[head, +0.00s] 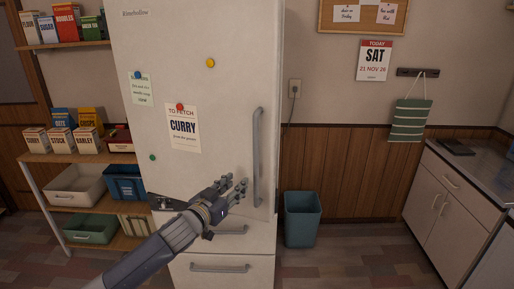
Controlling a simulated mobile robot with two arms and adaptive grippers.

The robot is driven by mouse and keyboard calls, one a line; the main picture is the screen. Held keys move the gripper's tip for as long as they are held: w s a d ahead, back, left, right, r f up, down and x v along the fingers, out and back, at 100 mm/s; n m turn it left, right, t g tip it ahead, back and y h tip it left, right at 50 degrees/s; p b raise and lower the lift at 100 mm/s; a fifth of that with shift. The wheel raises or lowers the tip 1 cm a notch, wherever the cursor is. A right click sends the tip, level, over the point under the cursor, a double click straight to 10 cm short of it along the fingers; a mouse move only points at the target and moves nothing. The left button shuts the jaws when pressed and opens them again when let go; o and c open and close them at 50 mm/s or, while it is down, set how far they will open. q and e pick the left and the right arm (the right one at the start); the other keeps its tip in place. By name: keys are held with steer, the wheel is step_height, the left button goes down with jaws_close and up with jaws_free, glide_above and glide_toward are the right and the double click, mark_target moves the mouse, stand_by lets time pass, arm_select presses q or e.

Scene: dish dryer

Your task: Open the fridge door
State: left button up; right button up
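The white fridge (222,95) stands in the middle of the head view, with its tall upper door shut. The door's vertical grey handle (257,150) is on the door's right side. My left gripper (238,186) is in front of the lower part of the door, just left of the handle's lower end in the picture. Its fingers are apart with nothing between them. A gap shows between the gripper and the handle; how far it is from the door in depth is hard to tell. My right gripper is not in view.
Drawers with horizontal handles (220,268) sit below the door. Shelves with boxes and bins (75,186) stand left of the fridge. A teal waste bin (302,220) stands on the floor close to its right. A counter (455,200) is at the far right, with free floor between.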

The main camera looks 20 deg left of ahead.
arm_select(q)
steer(key=t, duration=0.1)
glide_toward(255, 156)
steer(key=a, duration=0.1)
steer(key=shift+h, duration=0.4)
steer(key=p+x, duration=0.2)
steer(key=x, duration=0.7)
steer(key=shift+w+d+r+p, duration=0.1)
steer(key=shift+w+d+p, duration=0.15)
steer(key=shift+p, duration=0.15)
steer(key=shift+w+d, duration=0.15)
steer(key=shift+w, duration=0.55)
steer(key=shift+c, duration=0.9)
jaws_close()
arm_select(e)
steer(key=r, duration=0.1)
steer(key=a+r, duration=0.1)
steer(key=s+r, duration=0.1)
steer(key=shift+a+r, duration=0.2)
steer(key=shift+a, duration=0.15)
